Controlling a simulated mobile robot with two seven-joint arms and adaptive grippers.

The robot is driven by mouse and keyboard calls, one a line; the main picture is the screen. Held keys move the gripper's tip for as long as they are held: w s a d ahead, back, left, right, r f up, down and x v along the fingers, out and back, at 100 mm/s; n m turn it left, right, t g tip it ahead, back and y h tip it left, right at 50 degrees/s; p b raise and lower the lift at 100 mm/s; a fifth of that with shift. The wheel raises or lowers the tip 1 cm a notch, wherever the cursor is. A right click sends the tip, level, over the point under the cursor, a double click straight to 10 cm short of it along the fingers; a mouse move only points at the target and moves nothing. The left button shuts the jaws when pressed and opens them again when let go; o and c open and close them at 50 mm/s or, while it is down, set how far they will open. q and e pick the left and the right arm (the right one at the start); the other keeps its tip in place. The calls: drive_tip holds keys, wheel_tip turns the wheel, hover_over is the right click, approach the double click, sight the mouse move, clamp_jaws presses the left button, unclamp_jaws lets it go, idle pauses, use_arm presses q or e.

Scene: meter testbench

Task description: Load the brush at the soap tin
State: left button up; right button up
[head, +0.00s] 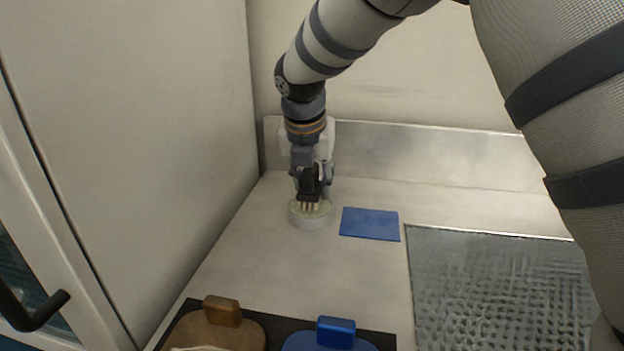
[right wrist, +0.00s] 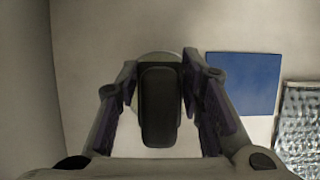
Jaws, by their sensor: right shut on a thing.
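The soap tin (head: 309,222) is a round, pale grey tin with a light greenish top, standing on the counter in the head view. The brush (head: 311,187) has a black body and pale bristles, and it is upright with its bristles at the top of the tin. Whether the bristles touch the soap I cannot tell. My right gripper (head: 313,178) is shut on the brush. In the right wrist view the brush (right wrist: 160,105) shows as a dark block between the fingers and hides most of the tin (right wrist: 158,57). My left gripper is not in view.
A flat blue mat (head: 370,224) lies right of the tin. A textured glassy panel (head: 500,285) fills the counter's right. A brown-handled item (head: 221,311) and a blue-handled item (head: 336,332) sit on a dark mat in front. A wall (head: 150,130) rises at left.

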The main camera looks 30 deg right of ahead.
drive_tip(key=shift+f, duration=0.6)
idle(1.5)
drive_tip(key=shift+r+p, duration=0.35)
drive_tip(key=shift+r, duration=3.25)
